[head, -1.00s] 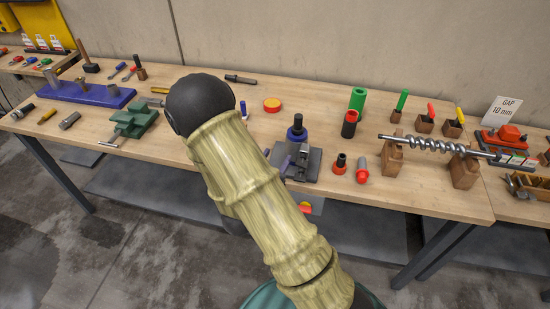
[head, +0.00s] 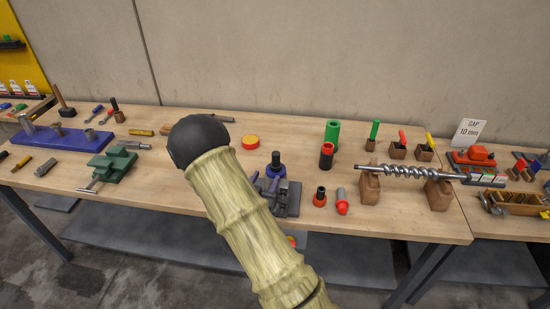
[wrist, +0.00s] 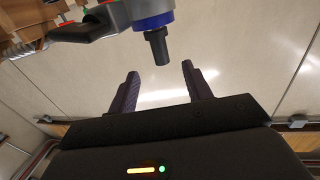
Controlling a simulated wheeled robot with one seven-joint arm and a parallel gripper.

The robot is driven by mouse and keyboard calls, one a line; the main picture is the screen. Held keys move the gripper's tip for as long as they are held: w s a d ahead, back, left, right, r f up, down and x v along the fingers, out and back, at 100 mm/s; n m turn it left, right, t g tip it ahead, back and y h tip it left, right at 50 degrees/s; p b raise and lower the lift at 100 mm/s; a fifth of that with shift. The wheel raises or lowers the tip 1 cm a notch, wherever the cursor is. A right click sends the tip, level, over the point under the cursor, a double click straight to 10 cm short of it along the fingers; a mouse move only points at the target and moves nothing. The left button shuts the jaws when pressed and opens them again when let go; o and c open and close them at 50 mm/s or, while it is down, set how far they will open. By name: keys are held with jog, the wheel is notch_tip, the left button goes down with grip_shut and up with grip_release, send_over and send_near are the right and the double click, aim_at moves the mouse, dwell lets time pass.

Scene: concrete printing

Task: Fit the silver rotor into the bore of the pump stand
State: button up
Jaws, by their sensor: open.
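The silver rotor (head: 408,172), a long twisted screw with a plain shaft, lies level across two wooden blocks (head: 370,187) at the right of the bench. What looks like the pump stand (head: 290,200) is a grey metal body near the middle, topped by a black cylinder with a blue collar (head: 276,165). The stand's bore cannot be made out. In the wrist view, a grey body with a blue collar (wrist: 153,21) and dark stub appears just beyond my gripper (wrist: 160,75). My gripper is open and empty; my arm mostly hides it in the head view.
A red and black cylinder (head: 326,156), a green cylinder (head: 332,133) and two small red-based parts (head: 320,197) stand between stand and rotor. A green vise (head: 110,164) and a blue block (head: 62,140) are at left. A gap sign (head: 468,133) stands at the back right.

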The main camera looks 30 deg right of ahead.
aim_at(274, 162)
jog(key=p+x, duration=0.2)
jog(key=x, duration=0.7)
jog(key=shift+p, duration=0.4)
jog(key=shift+w+d, duration=0.4)
jog(key=shift+d, duration=0.1)
jog(key=shift+a, duration=0.1)
grip_shut()
